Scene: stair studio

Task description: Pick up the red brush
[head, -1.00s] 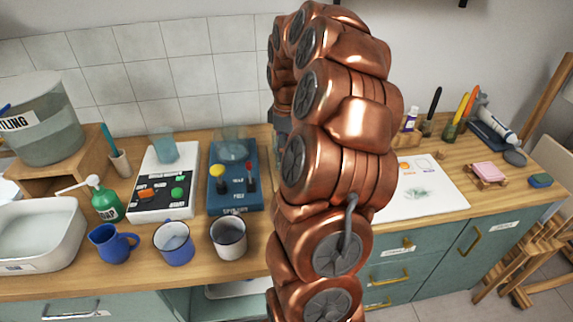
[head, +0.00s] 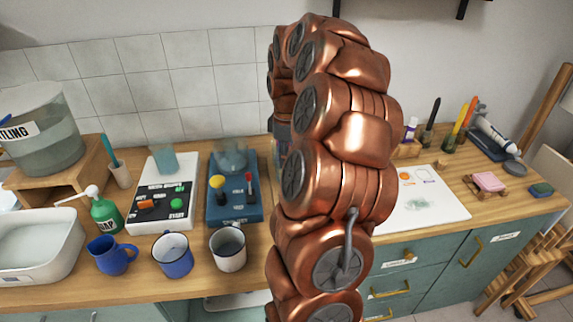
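A slim orange-red handle (head: 470,110) stands in a holder at the back right of the counter, beside a yellow one (head: 459,118). It may be the red brush, but its bristles are too small to make out. A small red stick-like part (head: 249,184) also shows on the blue device; I cannot tell if it is a brush or a lever. My copper arm fills the middle of the view. My gripper is hidden behind the arm or out of view, and nothing held can be seen.
A blue jug (head: 109,256), a blue mug (head: 173,257) and a white mug (head: 228,248) stand near the front edge. A soap bottle (head: 105,213) and white basin (head: 38,243) are at left. White paper (head: 425,205) lies right of my arm.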

